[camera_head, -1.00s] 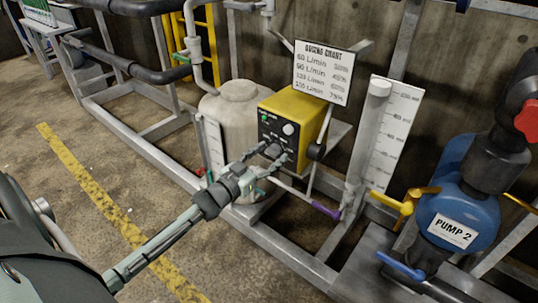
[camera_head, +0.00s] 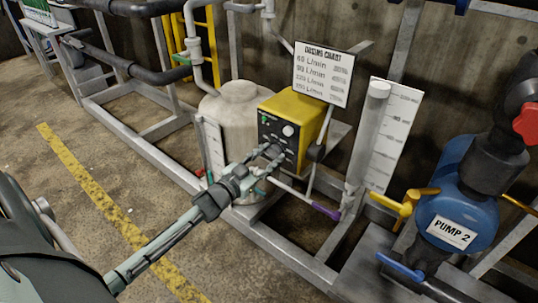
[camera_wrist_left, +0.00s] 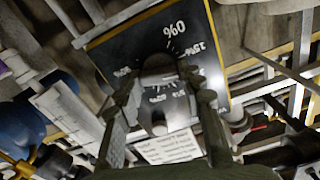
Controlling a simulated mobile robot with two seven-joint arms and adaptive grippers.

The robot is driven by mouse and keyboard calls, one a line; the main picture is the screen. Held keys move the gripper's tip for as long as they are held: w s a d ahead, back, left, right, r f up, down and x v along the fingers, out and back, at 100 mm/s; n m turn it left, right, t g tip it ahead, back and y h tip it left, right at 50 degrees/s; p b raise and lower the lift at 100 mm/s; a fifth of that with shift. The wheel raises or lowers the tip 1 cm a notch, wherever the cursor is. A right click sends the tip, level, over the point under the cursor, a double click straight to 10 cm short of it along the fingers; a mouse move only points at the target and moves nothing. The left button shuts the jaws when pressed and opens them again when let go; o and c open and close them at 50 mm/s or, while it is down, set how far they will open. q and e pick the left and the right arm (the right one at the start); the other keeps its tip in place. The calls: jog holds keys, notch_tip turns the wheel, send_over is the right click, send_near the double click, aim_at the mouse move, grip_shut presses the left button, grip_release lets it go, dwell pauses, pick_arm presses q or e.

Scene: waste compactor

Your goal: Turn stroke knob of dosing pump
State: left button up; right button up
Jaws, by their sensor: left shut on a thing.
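The dosing pump (camera_head: 310,112) is a yellow box with a dark front panel (camera_head: 267,126), standing on the frame beside the white tank. A pale round knob (camera_head: 288,130) sits on the upper right of the panel. My left gripper (camera_head: 271,151) reaches the lower part of the panel. In the left wrist view the panel (camera_wrist_left: 120,50) appears upside down with percent marks. The dark stroke knob (camera_wrist_left: 158,68) is between the fingertips of my left gripper (camera_wrist_left: 159,82), which is shut on it. The fingers hide the knob in the head view. My right gripper is out of view.
The white tank (camera_head: 235,110) stands left of the pump, and a dosing chart sign (camera_head: 323,73) is above it. A purple-handled valve (camera_head: 325,210), a clear measuring column (camera_head: 372,130) and the blue pump 2 (camera_head: 455,205) are to the right. Open floor (camera_head: 90,230) lies at left.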

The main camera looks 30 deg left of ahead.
pick_arm(q)
jog(key=shift+m, duration=2.8)
jog(key=m, duration=0.2)
jog(key=shift+d+f+m, duration=0.1)
jog(key=shift+m, duration=1.4)
jog(key=shift+f+m, duration=0.1)
jog(key=shift+m, duration=0.9)
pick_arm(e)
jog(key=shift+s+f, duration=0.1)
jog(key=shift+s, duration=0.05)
